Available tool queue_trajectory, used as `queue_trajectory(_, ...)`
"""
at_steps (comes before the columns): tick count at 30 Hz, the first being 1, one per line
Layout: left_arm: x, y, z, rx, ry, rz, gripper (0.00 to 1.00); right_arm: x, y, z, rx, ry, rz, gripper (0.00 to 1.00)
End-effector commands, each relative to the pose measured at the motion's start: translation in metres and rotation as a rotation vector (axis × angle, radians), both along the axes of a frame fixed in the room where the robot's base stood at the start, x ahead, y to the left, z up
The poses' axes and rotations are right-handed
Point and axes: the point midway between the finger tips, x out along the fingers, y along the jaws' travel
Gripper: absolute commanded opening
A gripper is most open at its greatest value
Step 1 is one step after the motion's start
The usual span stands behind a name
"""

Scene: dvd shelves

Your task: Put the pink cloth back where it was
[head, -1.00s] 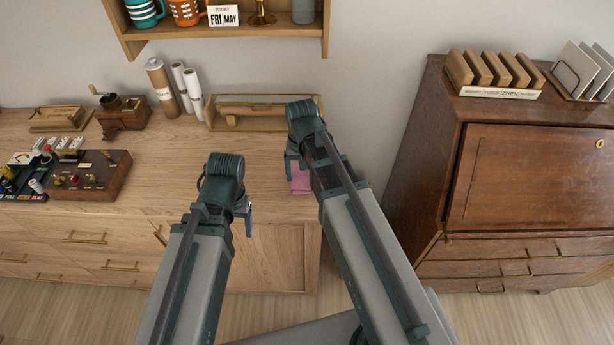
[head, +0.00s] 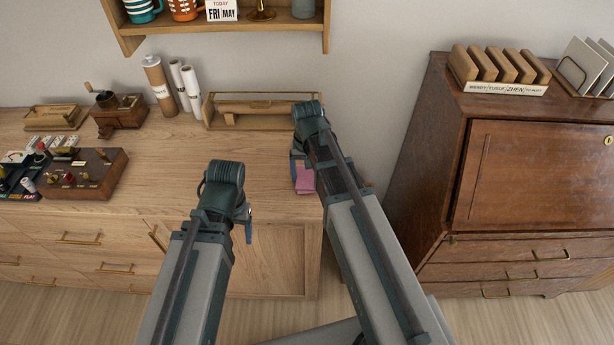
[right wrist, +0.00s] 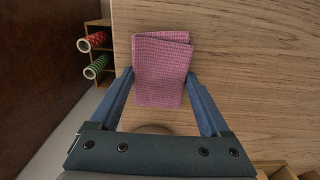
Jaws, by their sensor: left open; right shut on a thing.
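The pink cloth (head: 305,182) is folded and shows at the right end of the wooden cabinet top, partly hidden behind my right arm in the head view. In the right wrist view the cloth (right wrist: 163,62) lies between the two blue fingers of my right gripper (right wrist: 160,80), which is shut on its sides. I cannot tell whether the cloth touches the wood or hangs just above it. My right gripper (head: 298,170) is mostly hidden by its own wrist in the head view. My left gripper (head: 246,224) is open and empty, in front of the cabinet's front edge.
A long wooden box (head: 262,122) stands at the back of the cabinet top (head: 180,165), with paper rolls to its left. A dark wood bureau (head: 520,190) stands to the right across a gap. In the right wrist view a rack holds patterned rolls (right wrist: 95,41). The middle top is clear.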

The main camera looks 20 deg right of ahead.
Motion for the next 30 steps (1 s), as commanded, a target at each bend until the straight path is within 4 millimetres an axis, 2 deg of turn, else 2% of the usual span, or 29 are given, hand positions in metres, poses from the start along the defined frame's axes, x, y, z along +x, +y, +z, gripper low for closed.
queue_trajectory(6,0.0,0.0,-0.004,0.0,0.0,0.0,0.7,0.0,0.0,-0.004,0.0,0.0,0.0,0.28)
queue_trajectory(7,0.0,0.0,-0.003,0.0,0.0,0.0,0.7,0.0,0.0,-0.003,0.0,0.0,0.0,0.84)
queue_trajectory(10,0.0,0.0,-0.002,0.0,0.0,0.0,0.7,0.0,0.0,-0.003,0.0,0.0,0.0,1.0)
queue_trajectory(22,0.0,0.0,0.003,0.0,0.0,0.0,0.7,0.0,0.0,0.002,0.0,0.0,0.0,1.0)
queue_trajectory(30,0.0,0.0,0.028,0.0,0.0,0.0,0.7,0.0,0.0,0.028,0.0,0.0,0.0,1.0)
